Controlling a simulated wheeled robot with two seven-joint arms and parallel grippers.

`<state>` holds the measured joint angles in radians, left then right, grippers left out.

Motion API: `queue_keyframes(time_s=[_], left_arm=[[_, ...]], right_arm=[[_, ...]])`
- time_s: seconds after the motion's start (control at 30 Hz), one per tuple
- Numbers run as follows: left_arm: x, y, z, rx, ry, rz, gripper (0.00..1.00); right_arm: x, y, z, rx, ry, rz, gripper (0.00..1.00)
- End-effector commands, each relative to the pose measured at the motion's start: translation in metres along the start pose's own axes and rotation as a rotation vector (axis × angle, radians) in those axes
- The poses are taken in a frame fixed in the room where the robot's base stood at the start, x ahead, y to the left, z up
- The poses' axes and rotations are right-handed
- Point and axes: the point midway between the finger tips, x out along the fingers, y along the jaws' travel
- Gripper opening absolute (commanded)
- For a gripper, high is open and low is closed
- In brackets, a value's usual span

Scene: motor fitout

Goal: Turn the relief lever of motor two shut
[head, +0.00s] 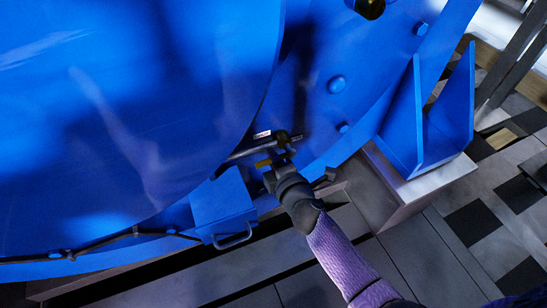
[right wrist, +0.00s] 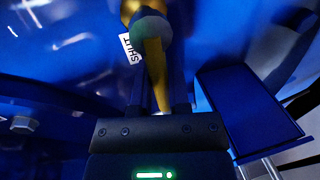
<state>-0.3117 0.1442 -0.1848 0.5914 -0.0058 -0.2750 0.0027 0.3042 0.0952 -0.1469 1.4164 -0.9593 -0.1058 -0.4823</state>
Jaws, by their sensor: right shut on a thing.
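The relief lever is a narrow yellow handle (right wrist: 156,72) on a valve with a brass part (right wrist: 130,8) at the top of the right wrist view. In the head view a little of the yellow lever (head: 263,163) shows at the lower rim of the big blue motor (head: 130,110). My right gripper (head: 274,164) is shut on the lever; its dark fingers stand on both sides of it in the right wrist view (right wrist: 158,88). A white label reading SHUT (right wrist: 131,48) lies just left of the lever. My left gripper is not in view.
A blue box with a metal handle (head: 222,205) sits left of my gripper. A blue upright bracket (head: 425,130) stands to the right on a pale block (head: 400,185). A dark cable (head: 110,240) runs along the lower left. Tiled floor (head: 490,225) is open at lower right.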

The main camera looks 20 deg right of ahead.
Motion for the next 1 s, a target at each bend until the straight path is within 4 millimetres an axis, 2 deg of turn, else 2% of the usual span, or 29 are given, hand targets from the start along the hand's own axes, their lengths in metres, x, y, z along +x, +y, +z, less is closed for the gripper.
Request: queue_keyframes(time_s=[0.3, 0.33, 0.47, 0.5, 0.77, 0.87, 1.0], left_arm=[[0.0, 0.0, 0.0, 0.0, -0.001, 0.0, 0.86], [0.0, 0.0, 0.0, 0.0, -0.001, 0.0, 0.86], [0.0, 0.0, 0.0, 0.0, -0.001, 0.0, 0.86], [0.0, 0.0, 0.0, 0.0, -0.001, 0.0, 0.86], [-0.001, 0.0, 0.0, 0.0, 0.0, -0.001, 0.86], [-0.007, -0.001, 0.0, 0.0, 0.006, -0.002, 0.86], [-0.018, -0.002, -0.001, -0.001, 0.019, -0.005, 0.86]], right_arm=[[0.0, 0.0, 0.0, 0.003, 0.0, 0.001, 0.0], [0.0, 0.0, 0.0, 0.002, 0.0, 0.001, 0.26], [0.0, 0.0, 0.0, 0.002, 0.0, 0.001, 0.53], [0.0, 0.0, 0.0, 0.002, 0.0, 0.001, 0.55], [-0.002, 0.001, 0.0, 0.001, 0.0, 0.001, 0.55], [-0.014, 0.003, 0.0, 0.003, 0.0, 0.001, 0.55], [-0.046, 0.004, 0.0, 0.004, 0.0, 0.001, 0.55]])
